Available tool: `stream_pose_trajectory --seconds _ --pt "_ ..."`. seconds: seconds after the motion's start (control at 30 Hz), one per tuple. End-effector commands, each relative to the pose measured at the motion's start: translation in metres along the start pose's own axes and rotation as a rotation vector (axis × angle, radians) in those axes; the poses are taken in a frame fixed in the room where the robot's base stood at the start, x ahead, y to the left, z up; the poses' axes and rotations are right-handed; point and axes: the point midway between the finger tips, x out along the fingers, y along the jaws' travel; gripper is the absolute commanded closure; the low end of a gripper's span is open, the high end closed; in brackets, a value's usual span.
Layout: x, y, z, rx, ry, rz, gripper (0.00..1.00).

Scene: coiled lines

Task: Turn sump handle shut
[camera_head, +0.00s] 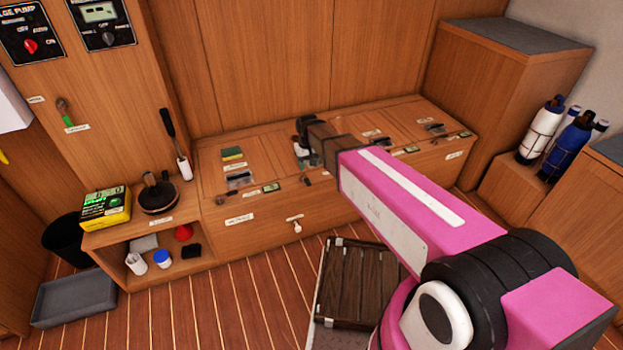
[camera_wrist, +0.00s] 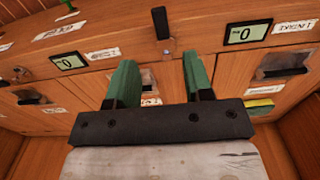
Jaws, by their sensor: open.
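My gripper (camera_wrist: 160,75) is open, its two green fingers apart with nothing between them. In the head view my gripper (camera_head: 306,140) is over the middle of the long wooden bench. In the wrist view a dark upright handle (camera_wrist: 161,22) stands past the fingertips, roughly centred between them and apart from them. The labels are too small to read surely, so I cannot tell for certain which handle is the sump's.
Small displays reading 0 (camera_wrist: 68,61) are on the bench. A yellow-green sponge (camera_head: 232,153) lies on its top. A pump panel (camera_head: 30,40) is on the left column. A slatted wooden grate (camera_head: 358,285) lies on the floor. Bottles (camera_head: 540,130) stand at right.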

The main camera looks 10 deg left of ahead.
Motion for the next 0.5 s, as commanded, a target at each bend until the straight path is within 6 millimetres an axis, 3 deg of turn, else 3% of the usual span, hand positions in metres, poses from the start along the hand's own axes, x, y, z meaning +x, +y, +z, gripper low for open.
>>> stream_pose_trajectory --seconds 0.3,0.5 --pt "0.055 0.001 -0.001 0.001 -0.002 0.0 0.53" --pt "0.078 0.001 -0.001 0.001 -0.001 0.0 0.53"
